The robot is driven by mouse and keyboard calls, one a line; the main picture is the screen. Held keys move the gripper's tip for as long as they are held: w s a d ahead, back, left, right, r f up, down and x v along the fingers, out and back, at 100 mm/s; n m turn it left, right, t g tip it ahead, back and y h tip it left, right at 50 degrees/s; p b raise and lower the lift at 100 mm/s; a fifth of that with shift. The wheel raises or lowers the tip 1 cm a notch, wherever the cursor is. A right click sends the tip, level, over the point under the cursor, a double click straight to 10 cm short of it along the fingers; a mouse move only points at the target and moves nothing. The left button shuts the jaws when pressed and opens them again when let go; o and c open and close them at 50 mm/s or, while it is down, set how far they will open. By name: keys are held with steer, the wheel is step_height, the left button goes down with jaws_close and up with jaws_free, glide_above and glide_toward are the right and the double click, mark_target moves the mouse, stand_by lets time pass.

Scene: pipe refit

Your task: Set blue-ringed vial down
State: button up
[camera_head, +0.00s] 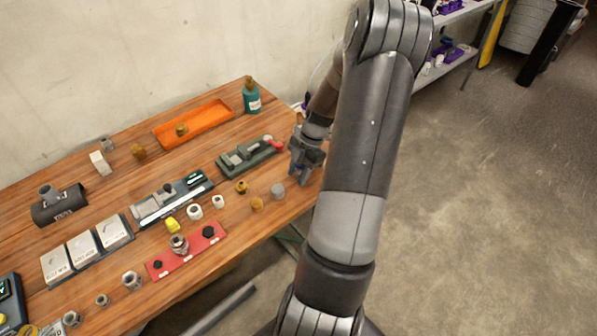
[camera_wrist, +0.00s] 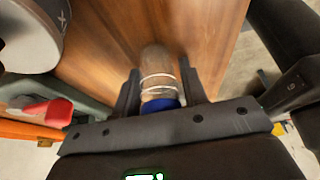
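The blue-ringed vial (camera_wrist: 158,78) is clear, with a white line around it and a blue band at the end nearest my palm. It sits between the two fingers of my gripper (camera_wrist: 160,90), which appear closed against its sides. In the head view my gripper (camera_head: 303,168) is low over the right end of the wooden table (camera_head: 240,216), with a bit of blue showing at its fingers. Most of the vial is hidden there by the gripper. I cannot tell whether its bottom touches the wood.
A green vise-like tool with a red handle (camera_head: 250,154) stands just left of my gripper. A grey round piece (camera_head: 278,191) and brass fittings (camera_head: 241,187) lie nearby. An orange tray (camera_head: 194,125) and a teal bottle (camera_head: 251,97) are behind. The table's right edge is close.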

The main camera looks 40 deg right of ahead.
steer(key=shift+o, duration=1.1)
steer(key=shift+r, duration=0.1)
steer(key=v, duration=1.2)
steer(key=w+a+r+m+h, duration=0.1)
steer(key=a+r+m+h, duration=0.15)
steer(key=a+r, duration=0.45)
steer(key=s+a+r+m+t+h, duration=0.1)
steer(key=a+r+m, duration=0.2)
steer(key=a, duration=0.3)
steer(key=s+a+r+m+h, duration=0.1)
steer(key=s+a+r+m, duration=0.15)
steer(key=a+r, duration=0.2)
steer(key=s+a+r+m+t, duration=0.2)
steer(key=s+a+m, duration=0.3)
steer(key=a, duration=0.1)
steer(key=s+a+r+m+t, duration=0.2)
steer(key=s+a+m, duration=0.3)
steer(key=a, duration=0.2)
steer(key=shift+s+r+t, duration=0.25)
steer(key=shift+r+t, duration=0.05)
steer(key=shift+r, duration=0.1)
